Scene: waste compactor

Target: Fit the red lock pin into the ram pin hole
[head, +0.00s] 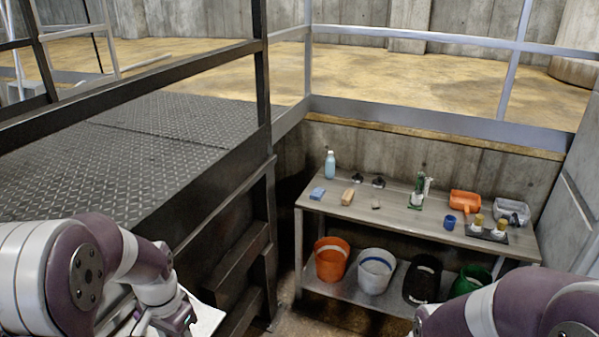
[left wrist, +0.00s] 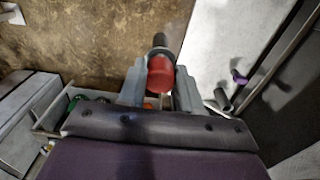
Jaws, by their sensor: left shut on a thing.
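In the left wrist view, my left gripper (left wrist: 160,82) is shut on the red lock pin (left wrist: 161,70). The pin has a red head between the two grey fingers, and its dark grey shaft points away past the fingertips. In the head view my left arm is at the lower left, and the pin cannot be made out there. My right arm is at the lower right of the head view, with its gripper out of the picture. I cannot make out the ram pin hole in either view.
A metal workbench (head: 390,206) holds a bottle, an orange bin and small items. Several buckets stand on its lower shelf. A dark railing (head: 130,92) crosses the left side above a tread-plate platform (head: 130,150).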

